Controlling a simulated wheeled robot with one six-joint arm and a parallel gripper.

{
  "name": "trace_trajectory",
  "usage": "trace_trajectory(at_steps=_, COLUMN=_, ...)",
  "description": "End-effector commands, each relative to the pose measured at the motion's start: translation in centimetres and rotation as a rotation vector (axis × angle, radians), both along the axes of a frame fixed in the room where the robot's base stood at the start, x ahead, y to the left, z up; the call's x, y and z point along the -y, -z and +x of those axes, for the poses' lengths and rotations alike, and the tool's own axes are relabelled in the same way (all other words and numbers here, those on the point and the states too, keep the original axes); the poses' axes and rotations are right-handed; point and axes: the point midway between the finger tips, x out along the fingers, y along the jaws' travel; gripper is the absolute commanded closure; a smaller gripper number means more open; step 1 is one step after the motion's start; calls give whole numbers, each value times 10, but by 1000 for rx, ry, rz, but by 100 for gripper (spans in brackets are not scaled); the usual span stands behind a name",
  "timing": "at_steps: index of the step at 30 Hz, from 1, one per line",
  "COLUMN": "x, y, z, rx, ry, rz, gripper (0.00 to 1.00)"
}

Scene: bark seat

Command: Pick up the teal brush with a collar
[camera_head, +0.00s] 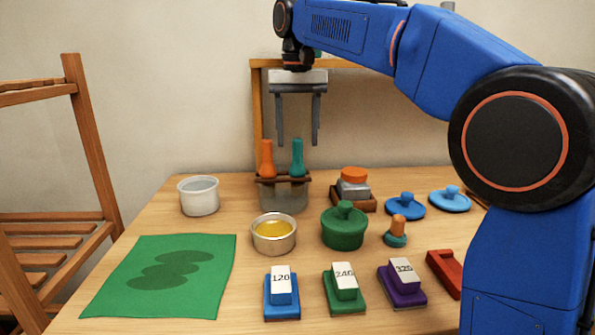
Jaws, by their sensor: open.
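A teal-handled brush (297,158) stands upright, handle up, in a brown bar over a glass jar (284,194) near the middle of the table. Its lower end is hidden by the bar, and I cannot make out a collar. An orange-handled brush (266,158) stands upright just left of it in the same bar. My gripper (297,139) points down with its two fingers apart, empty. In the picture its fingertips flank the top of the teal handle; I cannot tell whether they are at the same depth.
A wooden frame (256,110) rises behind the jar. A white cup (199,196), a tin of yellow liquid (274,232) and a green lidded pot (344,227) stand around it. Sanding blocks (282,293) line the front; a green cloth (205,262) lies left.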

Motion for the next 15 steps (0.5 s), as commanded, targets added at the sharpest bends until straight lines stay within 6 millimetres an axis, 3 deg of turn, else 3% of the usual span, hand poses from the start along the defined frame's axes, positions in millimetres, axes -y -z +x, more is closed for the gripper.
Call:
trace_trajectory(at_steps=3, x=0, y=16, z=0, rx=-2, ry=0, rz=-1, gripper=45)
trace_trajectory(at_steps=11, x=0, y=31, z=0, rx=-1, ry=0, rz=-1, gripper=45)
trace_trajectory(at_steps=15, x=0, y=49, z=0, rx=-2, ry=0, rz=-1, gripper=45)
